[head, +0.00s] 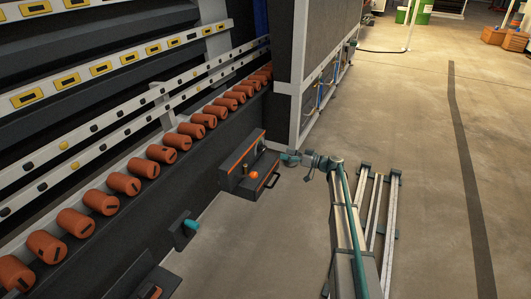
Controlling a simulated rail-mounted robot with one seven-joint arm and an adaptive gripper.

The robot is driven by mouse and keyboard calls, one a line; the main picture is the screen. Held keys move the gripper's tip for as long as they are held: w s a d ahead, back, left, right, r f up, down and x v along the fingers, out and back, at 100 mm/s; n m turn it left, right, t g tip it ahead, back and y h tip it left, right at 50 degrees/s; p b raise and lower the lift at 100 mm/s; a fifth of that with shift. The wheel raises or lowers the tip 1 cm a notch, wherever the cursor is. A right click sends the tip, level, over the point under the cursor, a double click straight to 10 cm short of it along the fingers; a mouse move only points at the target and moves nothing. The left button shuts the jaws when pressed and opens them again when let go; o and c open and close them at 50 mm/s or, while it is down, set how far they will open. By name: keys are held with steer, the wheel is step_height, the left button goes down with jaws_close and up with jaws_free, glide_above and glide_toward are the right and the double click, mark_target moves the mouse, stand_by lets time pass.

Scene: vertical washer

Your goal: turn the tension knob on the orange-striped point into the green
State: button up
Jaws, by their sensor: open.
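The orange-striped point appears as a dark box (237,168) low on the washer's side, with an orange stripe along its top edge. A small orange knob (253,174) sits on its face, and a dark handle-like bar sticks out at its right. A gauge with green cannot be made out at this size. My gripper (287,157) is at the end of the teal arm, just right of the box and pointing left toward it. It is open and looks empty, with a gap to the orange knob. Whether it touches the box's right end cannot be told.
A row of orange rollers (103,202) runs along the washer's side. A dark plate with a teal peg (190,225) juts out nearer, and another dark box with orange (150,291) stands at the bottom. A grey frame post (297,50) rises behind.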

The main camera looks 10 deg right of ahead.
mark_target(265, 147)
steer(key=b+x, duration=0.1)
steer(key=x, duration=0.4)
steer(key=b+x, duration=0.2)
steer(key=x, duration=0.4)
steer(key=shift+w+d+r, duration=0.1)
steer(key=shift+d+r, duration=0.05)
steer(key=shift+r, duration=0.1)
steer(key=shift+c, duration=0.2)
steer(key=c, duration=1.1)
